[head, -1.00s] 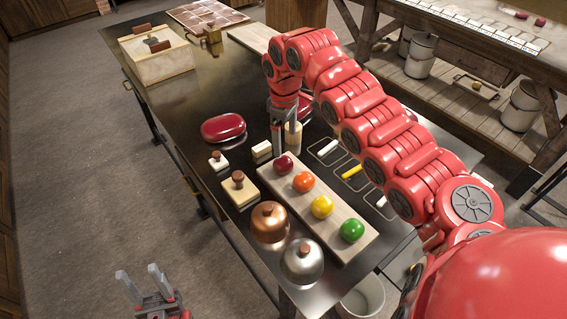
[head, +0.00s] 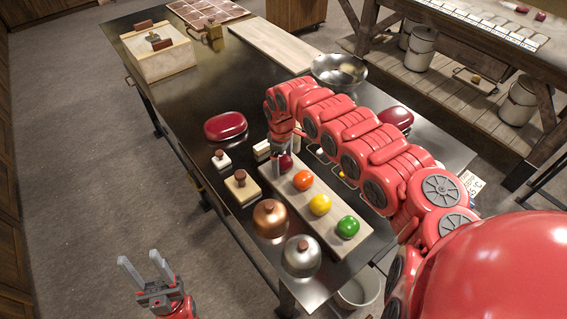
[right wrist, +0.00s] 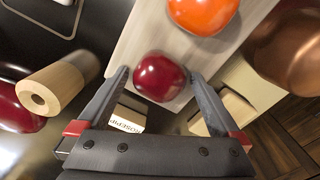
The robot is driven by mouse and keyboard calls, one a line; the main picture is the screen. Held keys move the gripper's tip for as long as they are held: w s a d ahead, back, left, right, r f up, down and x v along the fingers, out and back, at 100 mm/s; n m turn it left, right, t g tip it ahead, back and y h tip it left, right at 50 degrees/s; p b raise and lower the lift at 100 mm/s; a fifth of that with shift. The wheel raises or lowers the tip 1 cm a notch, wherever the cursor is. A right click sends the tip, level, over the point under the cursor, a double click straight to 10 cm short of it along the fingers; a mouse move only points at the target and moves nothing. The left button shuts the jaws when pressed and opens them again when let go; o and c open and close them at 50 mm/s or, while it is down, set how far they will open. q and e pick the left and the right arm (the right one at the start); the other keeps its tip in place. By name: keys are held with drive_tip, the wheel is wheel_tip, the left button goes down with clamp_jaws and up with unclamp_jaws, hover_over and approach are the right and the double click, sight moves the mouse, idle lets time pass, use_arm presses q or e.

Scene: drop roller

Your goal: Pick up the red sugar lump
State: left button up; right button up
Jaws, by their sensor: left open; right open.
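The red sugar lump (head: 283,162) sits at the far end of a pale wooden board (head: 328,228), in a row with orange, yellow and green lumps. In the right wrist view the red lump (right wrist: 159,77) lies between the spread fingers of my right gripper (right wrist: 160,88), near their tips. Whether the fingers touch it cannot be told. In the head view my right gripper (head: 284,165) points down over the red lump and partly hides it. My left gripper (head: 146,266) is open and empty, off the table at the lower left.
The orange lump (head: 303,180) is close beside the red one. A copper dome (head: 269,219) and a silver dome (head: 301,256) stand left of the board. Wooden blocks with knobs (head: 241,186) and a red oval case (head: 225,126) are nearby. A metal bowl (head: 338,72) stands further back.

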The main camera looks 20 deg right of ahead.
drive_tip(key=c, duration=1.3)
drive_tip(key=shift+r, duration=0.15)
